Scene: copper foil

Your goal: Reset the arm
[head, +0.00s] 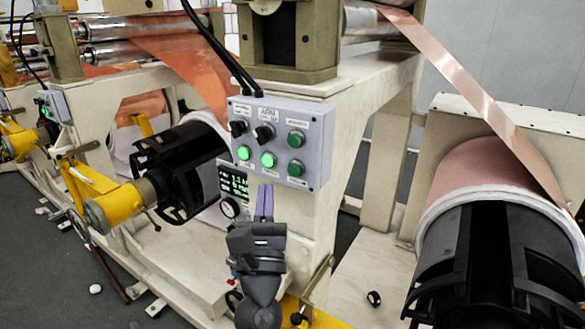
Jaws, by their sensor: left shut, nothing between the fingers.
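My left gripper (264,203) shows in the head view at the lower middle, with its grey wrist below it. Its two purple-grey fingers are together and point up, with nothing between them. They are just below the control box (275,143), a grey panel with knobs and green buttons on the machine's post. Two of the buttons glow bright green. The fingers overlap the box's lower area in the picture; I cannot tell whether they touch it. A small display (232,182) with a knob is just left of the fingers. My right gripper is not in view.
A copper foil roll (470,165) with a black core stands at the right, its foil strip (465,85) running up. A black roll holder (180,165) on a yellow arm (110,208) is at the left. The cream machine frame (350,110) surrounds the box.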

